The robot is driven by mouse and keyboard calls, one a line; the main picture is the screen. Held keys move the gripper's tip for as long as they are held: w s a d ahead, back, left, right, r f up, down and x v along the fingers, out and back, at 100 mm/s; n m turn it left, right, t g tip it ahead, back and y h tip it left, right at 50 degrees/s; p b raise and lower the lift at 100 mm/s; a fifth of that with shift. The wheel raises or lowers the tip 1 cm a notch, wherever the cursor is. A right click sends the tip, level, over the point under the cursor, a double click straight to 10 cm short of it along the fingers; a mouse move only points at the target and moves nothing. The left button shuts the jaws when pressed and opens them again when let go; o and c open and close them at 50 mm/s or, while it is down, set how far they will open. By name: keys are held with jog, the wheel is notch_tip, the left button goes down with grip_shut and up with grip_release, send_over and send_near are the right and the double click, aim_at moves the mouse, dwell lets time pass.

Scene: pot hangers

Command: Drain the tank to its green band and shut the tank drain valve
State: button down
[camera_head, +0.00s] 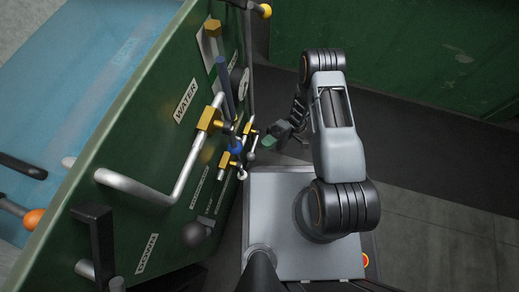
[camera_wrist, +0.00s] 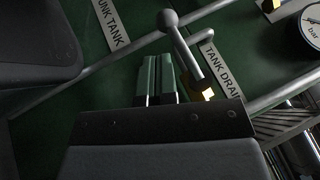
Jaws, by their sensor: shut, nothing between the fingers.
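The tank drain valve shows in the wrist view as a grey lever (camera_wrist: 184,48) with a ball end, running down to a brass-coloured body (camera_wrist: 203,90). It lies beside the TANK DRAIN label (camera_wrist: 226,72) on the green panel. My gripper (camera_wrist: 158,65) has its green fingers side by side, shut and empty, just left of the lever in the picture. Contact with the lever cannot be told. In the head view my gripper (camera_head: 268,141) is right of the panel's valves. The tank's green band and level are not identifiable in either view.
The green panel (camera_head: 150,150) carries a bent pipe (camera_head: 140,186), a WATER label (camera_head: 185,101) and several brass valves and levers close to my gripper. A round gauge marked bar (camera_wrist: 312,28) and pipes are at the wrist view's right. Open floor (camera_head: 440,230) lies right of my arm.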

jog(key=v, duration=0.7)
jog(key=shift+p, duration=0.4)
jog(key=shift+d, duration=0.1)
